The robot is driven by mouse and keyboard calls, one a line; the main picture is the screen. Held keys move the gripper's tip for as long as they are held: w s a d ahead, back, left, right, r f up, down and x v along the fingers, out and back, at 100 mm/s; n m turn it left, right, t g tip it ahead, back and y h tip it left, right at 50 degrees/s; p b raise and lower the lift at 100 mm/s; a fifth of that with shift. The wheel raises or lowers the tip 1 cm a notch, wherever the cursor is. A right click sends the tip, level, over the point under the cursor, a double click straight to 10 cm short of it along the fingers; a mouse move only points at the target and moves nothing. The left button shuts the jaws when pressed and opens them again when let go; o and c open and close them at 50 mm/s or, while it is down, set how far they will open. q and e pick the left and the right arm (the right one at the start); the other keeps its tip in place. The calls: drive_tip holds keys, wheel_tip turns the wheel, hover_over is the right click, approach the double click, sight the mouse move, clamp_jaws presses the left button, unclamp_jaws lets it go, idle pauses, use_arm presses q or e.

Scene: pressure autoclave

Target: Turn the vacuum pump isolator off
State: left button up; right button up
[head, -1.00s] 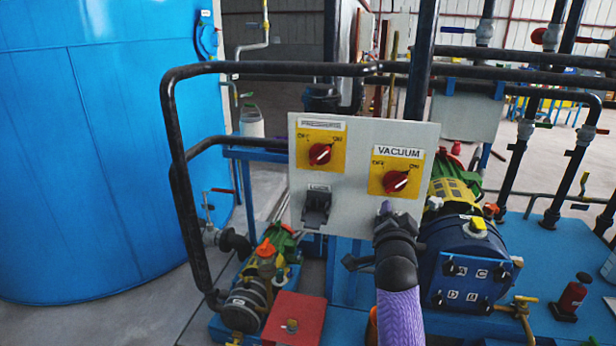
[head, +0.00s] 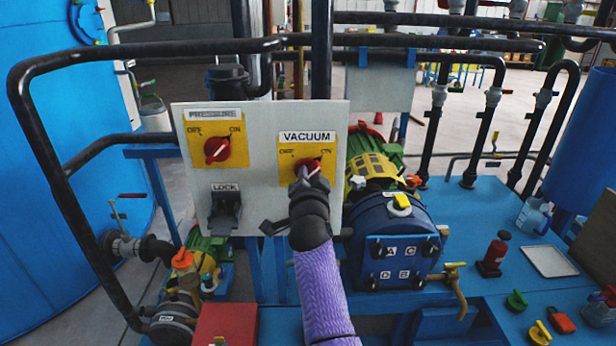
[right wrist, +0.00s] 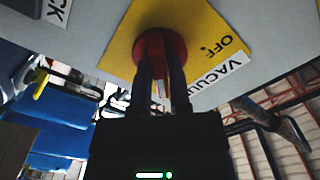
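The vacuum isolator is a red round knob (head: 307,168) on a yellow plate (head: 288,158) under a VACUUM label, on the grey panel's right side. Its white mark points up and right, towards ON. My right gripper (head: 301,185) is at the knob from below, its fingertips overlapping the lower part. In the right wrist view its two dark fingers (right wrist: 160,85) reach onto the red knob (right wrist: 160,48), one each side of its middle. A narrow gap with red and white shows between them; whether they press on the knob is unclear. My left gripper is out of view.
The pressure knob (head: 217,149) and a black LOCK handle (head: 225,208) are left on the same panel (head: 258,205). Black pipe rails (head: 150,48) run around and above it. A blue pump (head: 395,240) stands below right. A blue tank (head: 40,200) fills the left.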

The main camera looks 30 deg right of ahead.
clamp_jaws()
drive_tip(key=shift+n, duration=0.3)
drive_tip(key=shift+n+p, duration=1)
drive_tip(key=shift+n, duration=7.7)
drive_tip(key=shift+f, duration=0.1)
drive_tip(key=shift+o, duration=2.4)
unclamp_jaws()
